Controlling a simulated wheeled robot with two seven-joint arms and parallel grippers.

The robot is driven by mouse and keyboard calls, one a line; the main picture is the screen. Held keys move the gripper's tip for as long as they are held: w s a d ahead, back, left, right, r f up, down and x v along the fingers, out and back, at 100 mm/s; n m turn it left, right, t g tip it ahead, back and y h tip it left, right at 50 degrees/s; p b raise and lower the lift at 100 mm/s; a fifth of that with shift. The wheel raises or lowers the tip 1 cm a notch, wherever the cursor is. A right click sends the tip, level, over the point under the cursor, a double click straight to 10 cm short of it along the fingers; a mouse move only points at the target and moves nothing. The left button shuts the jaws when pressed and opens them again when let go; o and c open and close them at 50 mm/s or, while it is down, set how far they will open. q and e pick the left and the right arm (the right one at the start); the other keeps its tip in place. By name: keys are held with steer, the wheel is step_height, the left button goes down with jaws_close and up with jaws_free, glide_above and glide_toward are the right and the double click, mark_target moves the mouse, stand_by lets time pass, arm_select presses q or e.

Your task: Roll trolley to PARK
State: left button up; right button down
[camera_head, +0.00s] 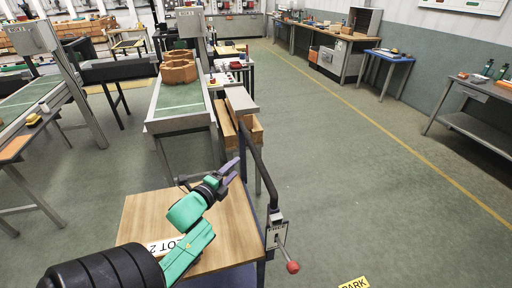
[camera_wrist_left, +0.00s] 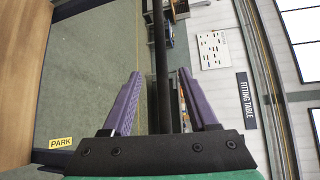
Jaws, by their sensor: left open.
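The trolley has a wooden top (camera_head: 135,217) with a partly hidden "LOT" label (camera_head: 165,246). A dark handle bar (camera_head: 260,165) runs along its right side and shows in the left wrist view (camera_wrist_left: 160,50). A lever with a red knob (camera_head: 293,267) sits at the bar's near end. My left gripper (camera_head: 236,172) is open above the top, beside the bar. In the left wrist view the bar lines up between its spread purple fingers (camera_wrist_left: 160,78), with gaps on both sides. A yellow PARK sign (camera_head: 354,283) lies on the floor at right, also in the wrist view (camera_wrist_left: 60,142).
A conveyor (camera_head: 180,118) carrying brown bricks (camera_head: 179,68) stands beyond the trolley, with a wooden stand (camera_head: 238,125) beside it. A grey bench (camera_head: 478,115) stands at far right. Green floor (camera_head: 350,190) right of the trolley is clear, with a yellow line (camera_head: 405,146).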

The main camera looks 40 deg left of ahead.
mark_target(253, 150)
arm_select(q)
steer(key=p+x, duration=0.2)
steer(key=x, duration=1.2)
steer(key=shift+w+a, duration=0.1)
steer(key=shift+w, duration=0.05)
jaws_close()
stand_by(0.7)
